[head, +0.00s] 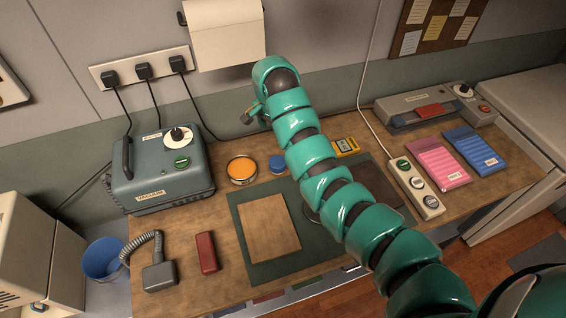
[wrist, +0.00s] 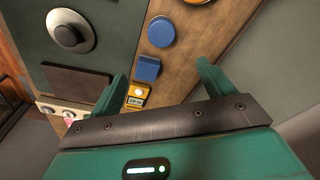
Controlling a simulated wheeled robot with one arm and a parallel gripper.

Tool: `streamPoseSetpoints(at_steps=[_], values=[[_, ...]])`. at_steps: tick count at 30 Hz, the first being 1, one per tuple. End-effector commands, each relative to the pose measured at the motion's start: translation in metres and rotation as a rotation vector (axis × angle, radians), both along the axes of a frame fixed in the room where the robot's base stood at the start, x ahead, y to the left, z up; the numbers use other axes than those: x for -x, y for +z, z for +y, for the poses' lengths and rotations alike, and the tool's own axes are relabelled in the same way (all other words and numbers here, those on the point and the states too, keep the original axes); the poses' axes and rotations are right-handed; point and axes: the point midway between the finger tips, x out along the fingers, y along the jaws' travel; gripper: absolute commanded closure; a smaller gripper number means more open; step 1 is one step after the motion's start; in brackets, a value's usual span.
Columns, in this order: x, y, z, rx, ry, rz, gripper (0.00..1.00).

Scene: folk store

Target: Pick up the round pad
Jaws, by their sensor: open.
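Several round things lie on the bench, and I cannot tell for sure which is the round pad.
A yellow meter (head: 346,147) lies behind my arm. A grey vacuum unit (head: 163,172) stands at left, with a red block (head: 206,252) before it. A wooden board (head: 268,228) lies on the mat. A three-button strip (head: 415,188) and pink (head: 437,162) and blue (head: 474,151) trays are at right.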

Motion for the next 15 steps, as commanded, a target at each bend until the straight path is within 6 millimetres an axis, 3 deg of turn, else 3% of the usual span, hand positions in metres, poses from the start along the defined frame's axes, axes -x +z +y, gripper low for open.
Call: streamPoseSetpoints(at_steps=[15], values=[[-0.003, -0.051, -0.002, 0.002, 0.002, 0.001, 0.19]])
